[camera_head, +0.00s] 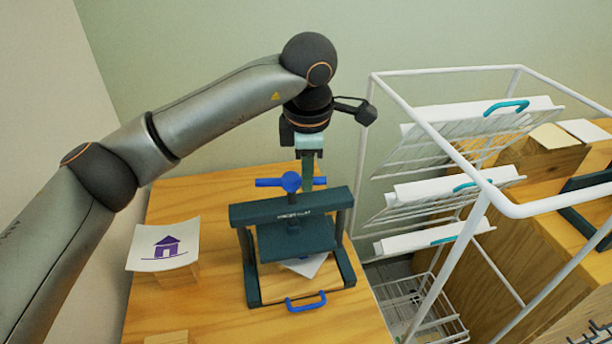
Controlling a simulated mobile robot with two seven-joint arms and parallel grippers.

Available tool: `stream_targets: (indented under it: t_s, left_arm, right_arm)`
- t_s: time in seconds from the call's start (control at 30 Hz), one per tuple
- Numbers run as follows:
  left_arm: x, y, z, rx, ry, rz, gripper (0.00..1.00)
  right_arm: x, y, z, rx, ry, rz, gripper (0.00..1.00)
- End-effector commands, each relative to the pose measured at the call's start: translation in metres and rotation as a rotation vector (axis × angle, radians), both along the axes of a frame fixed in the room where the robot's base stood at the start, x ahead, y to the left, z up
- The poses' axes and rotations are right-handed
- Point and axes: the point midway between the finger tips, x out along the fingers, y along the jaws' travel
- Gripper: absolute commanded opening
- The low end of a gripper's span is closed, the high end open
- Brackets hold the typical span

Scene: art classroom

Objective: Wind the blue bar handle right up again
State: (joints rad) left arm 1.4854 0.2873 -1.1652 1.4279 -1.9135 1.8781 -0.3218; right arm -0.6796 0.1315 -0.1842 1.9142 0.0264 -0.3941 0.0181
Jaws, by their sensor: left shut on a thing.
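The blue bar handle (268,182) lies crosswise on top of a dark teal screw press (290,208) on the wooden table. My left gripper (308,182) comes down from above and is shut on the right part of the bar, just right of its round hub. The fingertips partly hide the bar there. The press's flat plate (295,237) hangs under the crossbeam, above a wooden board with a white sheet (306,266) partly under the plate. Whether the plate touches the sheet cannot be told. My right gripper is out of view.
A card with a purple house (165,247) sits on a wooden block left of the press. A blue pull handle (306,302) is at the board's front. A white wire rack (441,118) with tilted shelves stands close on the right.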

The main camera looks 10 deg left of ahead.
Motion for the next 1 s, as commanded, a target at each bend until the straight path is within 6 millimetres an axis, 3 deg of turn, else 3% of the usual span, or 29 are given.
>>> stream_targets:
  t_s: [0.37,0.93,0.97,1.0]
  left_arm:
    - [0.0055,0.0010,0.0021,0.000,-0.005,0.169,0.00]
    - [0.0065,0.0016,0.0022,-0.001,-0.005,0.199,0.00]
    - [0.0065,0.0016,0.0022,-0.001,-0.005,0.199,0.23]
    - [0.0064,0.0016,0.0021,-0.001,-0.004,0.198,0.28]
  right_arm:
    - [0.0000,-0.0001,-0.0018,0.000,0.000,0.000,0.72]
    - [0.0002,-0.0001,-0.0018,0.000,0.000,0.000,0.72]
    - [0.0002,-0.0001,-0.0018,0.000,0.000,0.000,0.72]
    - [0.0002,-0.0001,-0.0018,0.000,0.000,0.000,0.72]
